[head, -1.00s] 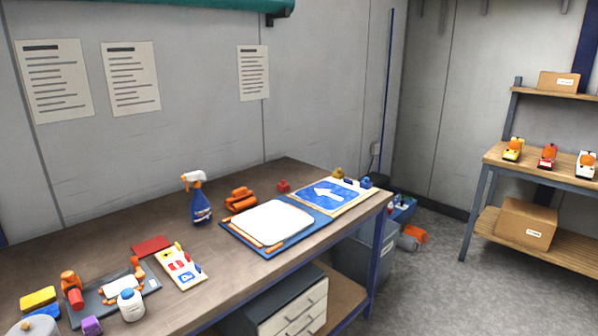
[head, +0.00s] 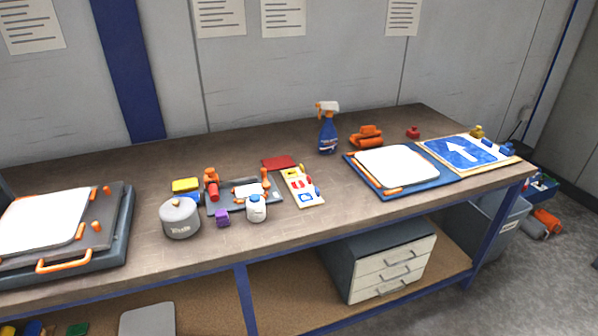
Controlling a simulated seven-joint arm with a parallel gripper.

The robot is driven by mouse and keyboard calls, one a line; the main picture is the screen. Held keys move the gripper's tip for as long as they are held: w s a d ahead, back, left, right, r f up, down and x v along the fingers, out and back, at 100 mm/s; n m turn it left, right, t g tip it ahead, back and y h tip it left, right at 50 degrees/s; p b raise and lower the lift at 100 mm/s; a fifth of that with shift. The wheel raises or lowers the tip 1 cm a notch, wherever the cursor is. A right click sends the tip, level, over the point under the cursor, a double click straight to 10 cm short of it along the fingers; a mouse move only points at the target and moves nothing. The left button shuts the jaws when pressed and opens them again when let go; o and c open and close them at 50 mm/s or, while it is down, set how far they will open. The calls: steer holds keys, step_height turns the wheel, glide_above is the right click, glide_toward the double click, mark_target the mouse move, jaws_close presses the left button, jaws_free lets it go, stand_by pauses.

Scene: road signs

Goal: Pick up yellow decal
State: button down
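A pale card (head: 313,203) lies flat on the workbench, just right of the bench's middle group of tools. It carries small yellow, red and blue patches. The yellow patch (head: 291,174) at its far end looks like the yellow decal, but it is too small to make out its shape. A yellow block (head: 185,184) lies farther left, on or against a blue piece. My gripper is not in view.
The workbench (head: 120,180) also holds a grey pot (head: 180,219), a white bottle (head: 256,208), a spray bottle (head: 328,128), a blue-framed white board (head: 396,165) and an arrow sign (head: 465,151). A large tray (head: 118,235) stands left. Bare bench lies behind the tools.

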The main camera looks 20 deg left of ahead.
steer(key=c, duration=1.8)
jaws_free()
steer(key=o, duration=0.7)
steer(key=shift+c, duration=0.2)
